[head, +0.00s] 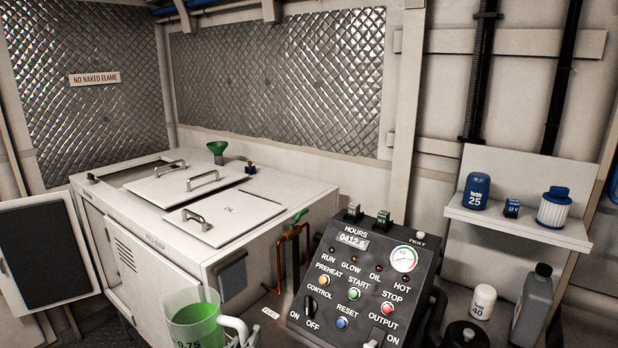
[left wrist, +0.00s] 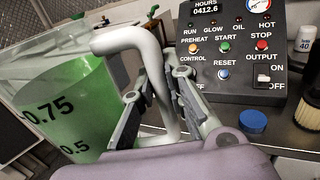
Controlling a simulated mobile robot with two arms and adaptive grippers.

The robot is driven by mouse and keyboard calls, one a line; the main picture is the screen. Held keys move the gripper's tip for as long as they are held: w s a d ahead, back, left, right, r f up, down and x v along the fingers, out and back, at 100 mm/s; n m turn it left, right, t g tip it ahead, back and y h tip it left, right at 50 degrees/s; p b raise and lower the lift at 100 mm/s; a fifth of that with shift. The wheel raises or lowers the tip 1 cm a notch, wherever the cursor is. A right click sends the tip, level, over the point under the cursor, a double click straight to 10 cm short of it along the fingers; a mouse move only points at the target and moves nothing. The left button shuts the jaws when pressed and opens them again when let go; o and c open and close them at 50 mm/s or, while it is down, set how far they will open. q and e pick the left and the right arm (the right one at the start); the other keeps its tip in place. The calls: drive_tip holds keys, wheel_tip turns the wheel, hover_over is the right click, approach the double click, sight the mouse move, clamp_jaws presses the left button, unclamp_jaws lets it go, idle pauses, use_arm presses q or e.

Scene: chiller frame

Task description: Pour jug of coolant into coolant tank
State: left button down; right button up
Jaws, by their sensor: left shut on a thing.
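The jug (head: 193,322) is clear, holds green coolant and has a 0.75 mark; it stands out at the bottom of the head view, in front of the white cabinet. It fills the left side of the left wrist view (left wrist: 65,110), with 0.75 and 0.5 marks. My left gripper (left wrist: 160,95) is shut on the jug's pale handle (left wrist: 112,45). A green funnel (head: 217,147) sits at the back of the cabinet top, apart from the jug. I cannot tell for sure which part is the coolant tank. My right gripper is not in view.
The white cabinet (head: 250,228) has lids with handles on top and an open door at left. A control panel (head: 360,275) stands right of the jug. A shelf (head: 520,228) holds filters. A grey bottle (head: 533,305) and a blue cap (left wrist: 253,121) are at right.

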use_arm(q)
drive_tip(key=s+a+f+n+y, duration=0.2)
drive_tip(key=s+a+f+y, duration=0.1)
drive_tip(key=a, duration=0.5)
drive_tip(key=shift+s+n+y, duration=0.3)
drive_tip(key=shift+s+y, duration=0.2)
drive_tip(key=shift+s, duration=0.4)
drive_tip(key=shift+a, duration=0.1)
